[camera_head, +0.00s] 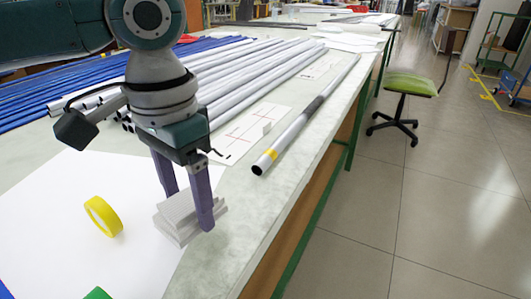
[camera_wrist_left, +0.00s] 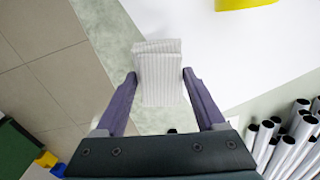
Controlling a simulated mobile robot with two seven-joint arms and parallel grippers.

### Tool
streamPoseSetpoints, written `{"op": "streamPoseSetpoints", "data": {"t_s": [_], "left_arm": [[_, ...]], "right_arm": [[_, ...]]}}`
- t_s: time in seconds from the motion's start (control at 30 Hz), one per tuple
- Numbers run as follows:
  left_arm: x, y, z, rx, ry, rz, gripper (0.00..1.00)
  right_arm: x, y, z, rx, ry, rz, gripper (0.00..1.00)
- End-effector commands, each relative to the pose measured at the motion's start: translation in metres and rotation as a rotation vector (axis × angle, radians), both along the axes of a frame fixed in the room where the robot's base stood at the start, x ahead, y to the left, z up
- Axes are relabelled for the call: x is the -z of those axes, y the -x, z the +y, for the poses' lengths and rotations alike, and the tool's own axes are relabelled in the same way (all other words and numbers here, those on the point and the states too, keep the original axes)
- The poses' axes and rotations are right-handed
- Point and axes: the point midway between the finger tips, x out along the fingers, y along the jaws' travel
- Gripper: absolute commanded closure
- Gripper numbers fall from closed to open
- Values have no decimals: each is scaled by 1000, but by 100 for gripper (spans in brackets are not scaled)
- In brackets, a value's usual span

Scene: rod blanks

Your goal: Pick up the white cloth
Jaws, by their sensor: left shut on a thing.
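The white cloth (camera_head: 174,220) is a folded, striped stack at the right edge of the white sheet on the table. My left gripper (camera_head: 190,208) points down over it, one finger on each side. In the left wrist view the cloth (camera_wrist_left: 160,62) sits between the two purple fingertips (camera_wrist_left: 160,76), and the jaws are closed on it. The cloth is low at the table top; I cannot tell whether it still touches the surface. My right gripper is not in view.
A yellow tape roll (camera_head: 103,215) stands on the white sheet (camera_head: 50,215) left of the cloth. Long grey rods (camera_head: 235,75) and blue rods (camera_head: 40,95) lie behind. A single rod (camera_head: 300,125) lies near the table's right edge. A green chair (camera_head: 410,84) stands beyond.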

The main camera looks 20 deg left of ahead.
Motion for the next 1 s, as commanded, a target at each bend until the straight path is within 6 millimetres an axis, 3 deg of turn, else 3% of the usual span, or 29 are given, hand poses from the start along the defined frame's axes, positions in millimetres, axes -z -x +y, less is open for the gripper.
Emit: {"op": "streamPoseSetpoints", "data": {"t_s": [0.3,0.5,0.7,1.0], "left_arm": [[-100,-2,0,-1,2,-7,83],[-145,-1,0,-1,2,-5,83],[-167,-1,0,-1,1,-2,83],[-170,0,0,-1,2,1,83]], "right_arm": [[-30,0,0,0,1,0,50],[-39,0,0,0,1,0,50],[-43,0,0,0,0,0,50],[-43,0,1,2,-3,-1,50]]}}
